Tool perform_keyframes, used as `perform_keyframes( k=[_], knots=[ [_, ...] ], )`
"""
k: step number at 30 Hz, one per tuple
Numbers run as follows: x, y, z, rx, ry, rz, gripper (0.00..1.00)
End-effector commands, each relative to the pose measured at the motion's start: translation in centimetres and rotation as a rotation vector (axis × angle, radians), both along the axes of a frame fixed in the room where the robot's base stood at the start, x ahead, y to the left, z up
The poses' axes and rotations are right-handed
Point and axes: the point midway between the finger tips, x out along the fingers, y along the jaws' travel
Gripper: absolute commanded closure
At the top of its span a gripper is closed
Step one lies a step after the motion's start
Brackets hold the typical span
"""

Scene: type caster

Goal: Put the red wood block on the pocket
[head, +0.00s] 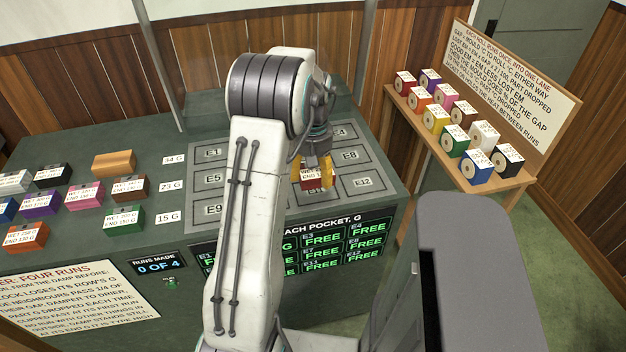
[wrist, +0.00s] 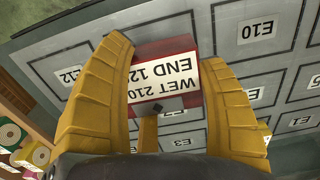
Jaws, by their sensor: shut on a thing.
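My gripper (head: 316,174) has yellow fingers shut on the red wood block (head: 311,184), which carries a white label. In the wrist view, the block (wrist: 165,47) sits between the two fingers of my gripper (wrist: 166,62), its label reading WET 210 and END 12 with the last part hidden. The block is over the grey pocket board (head: 232,166), between the E10 label (wrist: 260,28) and the E12 label (wrist: 70,75). The E11 label does not show. I cannot tell whether the block touches the board. My arm hides the board's middle columns in the head view.
Several labelled blocks, such as a green one (head: 124,221) and an orange one (head: 26,237), stand on the dark counter at left. A display (head: 159,263) reads RUNS MADE 0 OF 4. A wooden shelf (head: 455,170) with coloured rolls stands at right. Visible pockets look empty.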

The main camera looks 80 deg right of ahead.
Motion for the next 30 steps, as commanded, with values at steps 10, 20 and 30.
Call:
perform_keyframes(
  k=[10,20,30],
  knots=[
    [0.0,0.0,-2.4,0.003,0.000,0.000,0.68],
    [0.0,-0.1,-4.0,-0.002,0.000,0.000,0.68],
    [0.0,-0.1,-4.4,-0.001,0.001,0.000,0.68]
  ],
)
